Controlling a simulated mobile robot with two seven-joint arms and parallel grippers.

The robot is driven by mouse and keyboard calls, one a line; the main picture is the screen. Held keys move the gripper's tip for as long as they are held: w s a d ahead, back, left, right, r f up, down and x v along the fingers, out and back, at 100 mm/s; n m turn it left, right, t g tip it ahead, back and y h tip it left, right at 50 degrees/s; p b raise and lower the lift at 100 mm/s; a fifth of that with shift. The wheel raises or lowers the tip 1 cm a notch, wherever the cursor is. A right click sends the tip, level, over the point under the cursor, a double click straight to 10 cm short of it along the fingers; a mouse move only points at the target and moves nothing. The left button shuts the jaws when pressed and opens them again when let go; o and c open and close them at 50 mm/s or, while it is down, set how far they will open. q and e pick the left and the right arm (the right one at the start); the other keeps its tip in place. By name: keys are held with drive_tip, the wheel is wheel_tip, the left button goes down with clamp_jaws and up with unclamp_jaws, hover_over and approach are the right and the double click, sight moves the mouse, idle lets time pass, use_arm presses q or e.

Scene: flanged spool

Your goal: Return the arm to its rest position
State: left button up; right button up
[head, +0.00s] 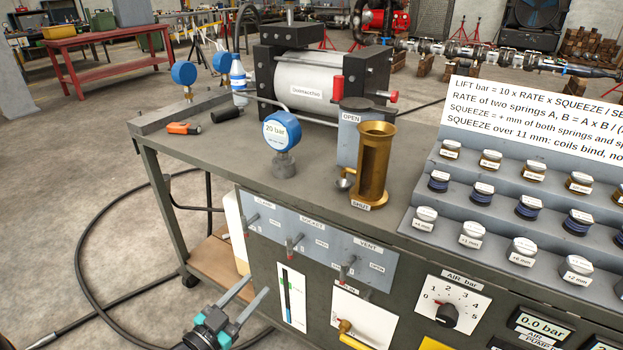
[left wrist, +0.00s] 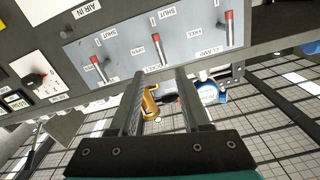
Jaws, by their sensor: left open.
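My left gripper (head: 257,286) is at the lower left of the head view, in front of the bench's front panel (head: 384,266). Its two fingers are apart with nothing between them. In the left wrist view the gripper (left wrist: 160,74) also shows open and empty, below the lever panel (left wrist: 115,45), which appears upside down. The clamp lever (head: 252,219), socket lever (head: 293,246) and vent lever (head: 347,266) stand apart from the fingers in the head view. My right gripper is in neither view.
The bench top carries a blue 20 bar gauge (head: 282,132), a brass slotted cylinder (head: 374,165) and a clamped cylinder unit (head: 305,88). A stepped rack (head: 507,170) of labelled small parts stands at right. A yellow-handled valve (head: 352,334) is on the panel. Black hose lies on the floor at left.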

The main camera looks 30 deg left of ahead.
use_arm(q)
drive_tip(key=s+d+f+n+g+y, duration=0.15)
drive_tip(key=s+f+g, duration=0.3)
drive_tip(key=f, duration=0.65)
drive_tip(key=s+d+f+g, duration=0.2)
drive_tip(key=s+f+g, duration=0.3)
drive_tip(key=f, duration=0.7)
drive_tip(key=s+d+f+g, duration=0.3)
drive_tip(key=s+f, duration=0.2)
drive_tip(key=s, duration=0.4)
drive_tip(key=s+d+f+g, duration=0.3)
drive_tip(key=s+f, duration=0.3)
drive_tip(key=s, duration=0.3)
drive_tip(key=shift+f, duration=0.15)
drive_tip(key=shift+m, duration=0.25)
